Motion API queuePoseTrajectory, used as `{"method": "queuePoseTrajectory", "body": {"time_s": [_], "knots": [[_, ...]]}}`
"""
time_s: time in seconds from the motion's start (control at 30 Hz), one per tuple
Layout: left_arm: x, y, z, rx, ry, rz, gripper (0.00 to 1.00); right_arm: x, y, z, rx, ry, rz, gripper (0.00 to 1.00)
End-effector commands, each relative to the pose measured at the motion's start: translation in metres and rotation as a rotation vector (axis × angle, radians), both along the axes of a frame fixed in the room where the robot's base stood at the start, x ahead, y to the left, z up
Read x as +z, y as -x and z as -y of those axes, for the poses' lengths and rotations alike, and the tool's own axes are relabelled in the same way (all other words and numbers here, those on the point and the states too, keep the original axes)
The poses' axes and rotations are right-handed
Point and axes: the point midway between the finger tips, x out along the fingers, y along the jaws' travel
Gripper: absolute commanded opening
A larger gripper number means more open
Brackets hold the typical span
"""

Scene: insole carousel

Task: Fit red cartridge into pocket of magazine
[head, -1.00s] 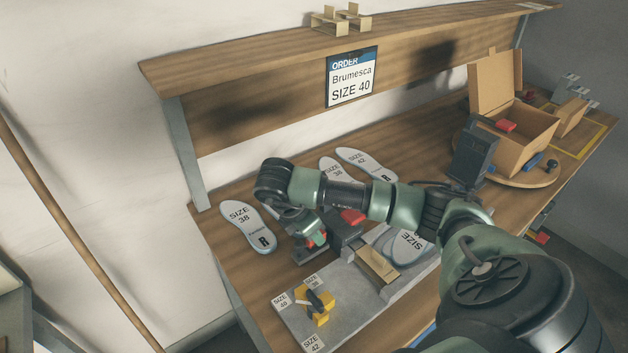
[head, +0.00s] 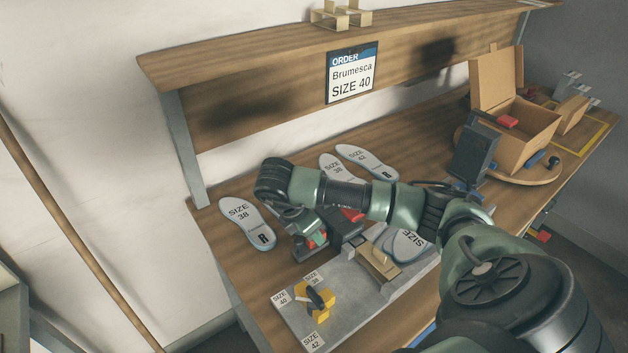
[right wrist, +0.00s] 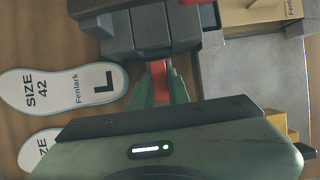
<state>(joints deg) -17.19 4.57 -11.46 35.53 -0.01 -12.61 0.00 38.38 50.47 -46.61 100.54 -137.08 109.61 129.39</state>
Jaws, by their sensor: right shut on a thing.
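My right gripper (head: 312,240) is low over the bench and shut on the red cartridge (head: 319,238). In the right wrist view the cartridge (right wrist: 158,72) shows as a narrow red strip between the green fingertips (right wrist: 158,88). The dark grey block that looks like the magazine (right wrist: 150,30) lies right at the tips, and it also shows beside the gripper in the head view (head: 342,228). The cartridge's front end meets the block's edge; I cannot tell whether it is inside a pocket. A second red piece (head: 352,214) shows at the block's far side. My left gripper is not in view.
A grey plate (head: 292,318) with a yellow clamp (head: 320,304) and a tan holder (head: 378,263) lies close by. A size 38 insole (head: 247,223) lies left of the gripper. More insoles (head: 365,163) lie behind my arm. An open carton (head: 520,140) stands on a round board at right.

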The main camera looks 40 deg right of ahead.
Motion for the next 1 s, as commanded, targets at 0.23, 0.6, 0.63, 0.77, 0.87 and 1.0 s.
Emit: {"method": "queuePoseTrajectory", "body": {"time_s": [0.23, 0.6, 0.63, 0.77, 0.87, 1.0], "knots": [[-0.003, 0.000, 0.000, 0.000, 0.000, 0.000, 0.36, -0.004, 0.000, 0.000, 0.000, 0.000, 0.000, 0.37], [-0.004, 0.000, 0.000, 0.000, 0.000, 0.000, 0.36, -0.003, 0.000, -0.001, 0.000, 0.000, 0.000, 0.43], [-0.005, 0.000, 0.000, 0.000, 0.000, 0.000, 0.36, -0.002, 0.000, -0.002, 0.000, 0.000, 0.000, 0.43], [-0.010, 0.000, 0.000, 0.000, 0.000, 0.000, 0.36, 0.012, -0.002, -0.008, 0.002, -0.002, 0.004, 0.43], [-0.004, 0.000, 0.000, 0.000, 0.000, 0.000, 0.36, 0.034, -0.003, -0.014, 0.003, 0.000, 0.004, 0.43], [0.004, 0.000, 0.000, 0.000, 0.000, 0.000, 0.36, 0.054, -0.004, -0.022, 0.002, 0.001, 0.004, 0.43]]}}
